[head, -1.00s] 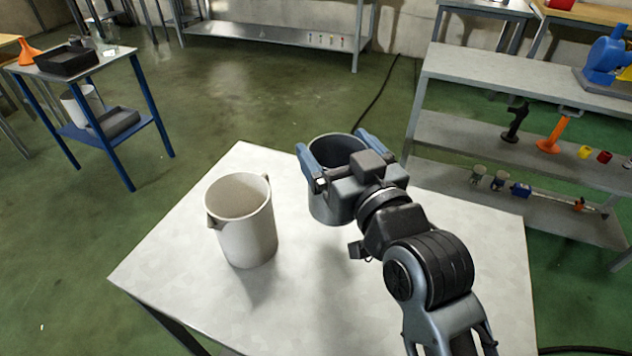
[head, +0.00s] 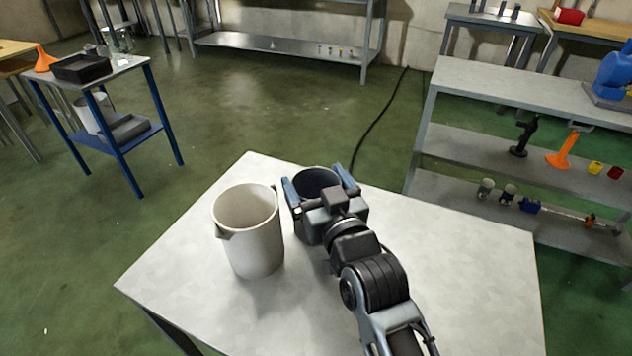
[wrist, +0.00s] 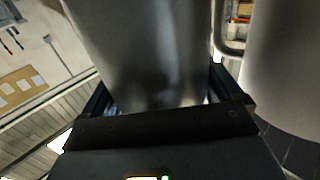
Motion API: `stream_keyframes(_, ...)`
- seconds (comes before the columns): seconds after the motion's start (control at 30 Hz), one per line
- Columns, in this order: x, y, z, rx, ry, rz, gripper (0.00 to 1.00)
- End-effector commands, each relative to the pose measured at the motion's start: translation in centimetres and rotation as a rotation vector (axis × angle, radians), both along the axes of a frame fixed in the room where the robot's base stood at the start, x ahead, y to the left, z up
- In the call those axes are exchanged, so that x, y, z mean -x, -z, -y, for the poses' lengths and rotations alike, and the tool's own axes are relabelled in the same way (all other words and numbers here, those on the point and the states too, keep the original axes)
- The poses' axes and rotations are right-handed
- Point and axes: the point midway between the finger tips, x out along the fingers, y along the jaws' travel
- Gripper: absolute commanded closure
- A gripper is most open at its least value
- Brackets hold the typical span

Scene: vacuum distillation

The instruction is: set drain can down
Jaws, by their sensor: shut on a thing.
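The grey metal drain can (head: 316,179), open at the top and upright, is between the fingers of my gripper (head: 318,190). My gripper is shut on its sides, one finger on each side. In the wrist view the can (wrist: 145,50) fills the middle. The can is over the pale table (head: 440,265), near its back edge. Its base is hidden behind my gripper in the head view, so I cannot tell whether it touches the top.
A beige pitcher (head: 255,245) stands on the table close to the left of the can, with a narrow gap. The table's right and front parts are clear. A grey shelf unit (head: 470,85) stands behind on the right, and a blue-legged side table (head: 125,70) on the left.

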Motion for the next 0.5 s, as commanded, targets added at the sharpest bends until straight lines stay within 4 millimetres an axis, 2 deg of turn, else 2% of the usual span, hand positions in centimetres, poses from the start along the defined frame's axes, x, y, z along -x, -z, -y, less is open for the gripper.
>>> stream_keyframes(0.17,0.00,0.32,0.01,0.000,0.000,0.001,0.72)
stream_keyframes(0.2,0.00,0.32,0.01,0.000,0.000,0.000,0.06)
stream_keyframes(0.27,0.00,0.27,0.01,0.000,0.000,0.000,0.00)
stream_keyframes(0.5,0.01,0.14,0.00,0.000,0.000,0.000,0.00)
